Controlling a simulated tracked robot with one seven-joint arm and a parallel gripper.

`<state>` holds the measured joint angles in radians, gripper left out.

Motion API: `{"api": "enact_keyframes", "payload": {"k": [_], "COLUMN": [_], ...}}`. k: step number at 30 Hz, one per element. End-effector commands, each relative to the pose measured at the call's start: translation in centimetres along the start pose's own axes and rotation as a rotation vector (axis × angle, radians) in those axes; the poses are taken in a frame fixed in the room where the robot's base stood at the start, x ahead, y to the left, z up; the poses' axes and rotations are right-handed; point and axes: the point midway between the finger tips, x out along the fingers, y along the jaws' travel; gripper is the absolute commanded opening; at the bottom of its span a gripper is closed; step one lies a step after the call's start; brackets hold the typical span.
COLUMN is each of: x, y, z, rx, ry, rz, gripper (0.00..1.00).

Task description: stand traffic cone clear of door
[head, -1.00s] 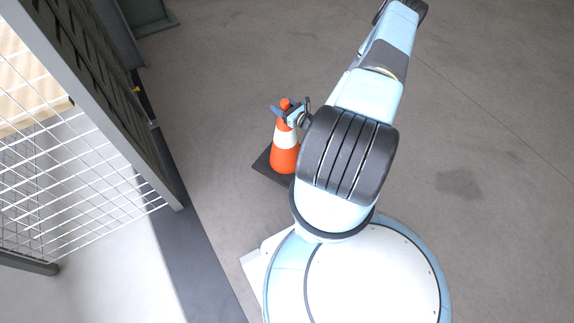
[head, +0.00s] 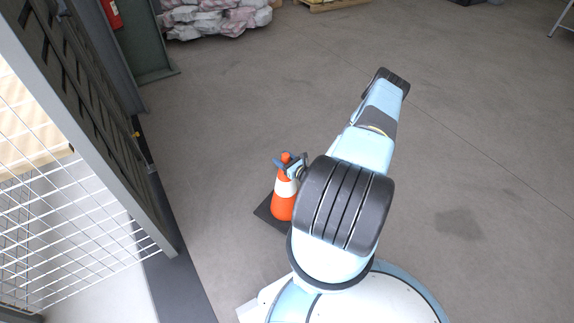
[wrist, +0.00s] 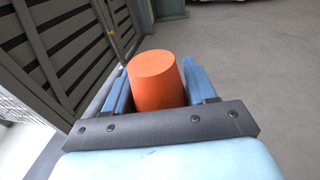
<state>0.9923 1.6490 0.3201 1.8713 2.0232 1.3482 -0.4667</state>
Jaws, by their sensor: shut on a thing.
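The traffic cone (head: 283,208) is orange with a white band and a dark square base. It stands upright in the head view, just left of my arm, and I cannot tell whether its base touches the floor. My gripper (head: 287,163) is shut on the cone near its top. In the wrist view the orange cone top (wrist: 158,80) sits between the two blue fingers of my gripper (wrist: 160,88). The dark slatted door or wall panel (head: 85,110) runs along the left, with a stretch of floor between it and the cone. My arm hides part of the base.
A white wire mesh (head: 70,220) and a dark sill (head: 180,290) lie at the left. A green post (head: 140,45) and a pile of wrapped sacks (head: 215,18) are at the back. The concrete floor to the right is clear.

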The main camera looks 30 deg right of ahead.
Motion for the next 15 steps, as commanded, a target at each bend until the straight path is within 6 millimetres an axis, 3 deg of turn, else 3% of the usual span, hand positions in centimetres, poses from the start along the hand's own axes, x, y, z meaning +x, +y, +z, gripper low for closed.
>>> {"api": "enact_keyframes", "payload": {"k": [3,15], "x": [1.8,5.5], "y": [-0.8,-2.7], "z": [-0.8,-5.2], "rx": [-0.001,-0.001], "ry": [-0.004,-0.004], "rz": [0.000,0.000], "gripper": [0.00,0.00]}}
